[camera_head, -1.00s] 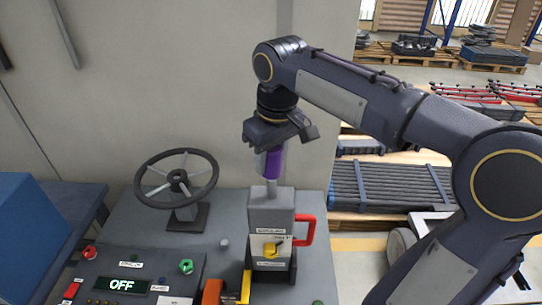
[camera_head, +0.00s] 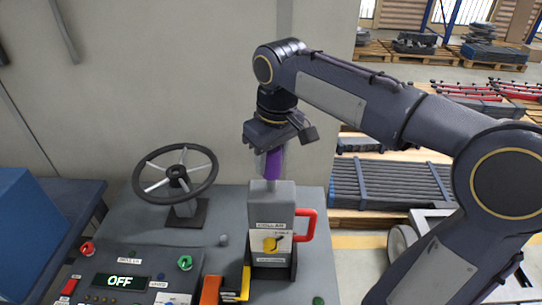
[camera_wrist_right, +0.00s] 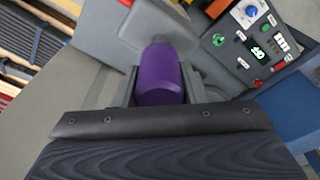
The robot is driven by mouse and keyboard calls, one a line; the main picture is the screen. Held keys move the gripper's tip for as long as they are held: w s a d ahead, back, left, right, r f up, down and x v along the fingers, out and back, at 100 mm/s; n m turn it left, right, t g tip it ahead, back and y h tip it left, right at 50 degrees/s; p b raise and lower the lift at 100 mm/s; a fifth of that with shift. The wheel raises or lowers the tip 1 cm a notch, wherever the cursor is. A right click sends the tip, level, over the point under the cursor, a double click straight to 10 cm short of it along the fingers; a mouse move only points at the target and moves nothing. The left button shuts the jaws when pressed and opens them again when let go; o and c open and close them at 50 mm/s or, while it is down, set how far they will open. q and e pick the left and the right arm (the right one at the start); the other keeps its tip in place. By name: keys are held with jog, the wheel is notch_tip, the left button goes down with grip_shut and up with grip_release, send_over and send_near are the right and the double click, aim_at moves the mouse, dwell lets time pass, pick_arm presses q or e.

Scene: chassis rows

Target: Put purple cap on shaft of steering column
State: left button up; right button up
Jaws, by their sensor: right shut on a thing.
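The purple cap (camera_head: 273,164) is held upright in my right gripper (camera_head: 272,150), directly above the grey block-shaped column (camera_head: 266,203). In the right wrist view the cap (camera_wrist_right: 160,75) sits between the fingers of my right gripper (camera_wrist_right: 160,92), pointing at the grey column (camera_wrist_right: 158,22). My left gripper is not in view.
A black steering wheel (camera_head: 176,173) on a short stand is left of the column. A red handle (camera_head: 311,226) projects from the column's right side. A control panel with an OFF display (camera_head: 122,281) and orange and yellow parts (camera_head: 211,291) are in front.

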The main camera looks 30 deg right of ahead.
aim_at(274, 150)
jog(key=shift+f+b, duration=1.7)
jog(key=shift+f, duration=0.75)
jog(key=o, duration=1)
jog(key=shift+r, duration=0.1)
jog(key=shift+r, duration=0.1)
jog(key=r, duration=0.5)
jog(key=s+r, duration=0.1)
jog(key=r, duration=0.1)
jog(key=shift+d+r, duration=0.1)
jog(key=shift+r, duration=0.2)
jog(key=s+a+f+m+t+y, duration=0.1)
jog(key=s+f, duration=0.4)
jog(key=s+a+f+m+t+y, duration=0.1)
jog(key=s+a+f, duration=0.1)
jog(key=s+f, duration=0.3)
jog(key=s+a+f+m+t+y, duration=0.1)
jog(key=s+f+t, duration=0.1)
jog(key=s+f, duration=0.4)
jog(key=shift+a+f+m+y, duration=0.15)
jog(key=shift+f+m+y, duration=0.15)
jog(key=shift+f, duration=0.45)
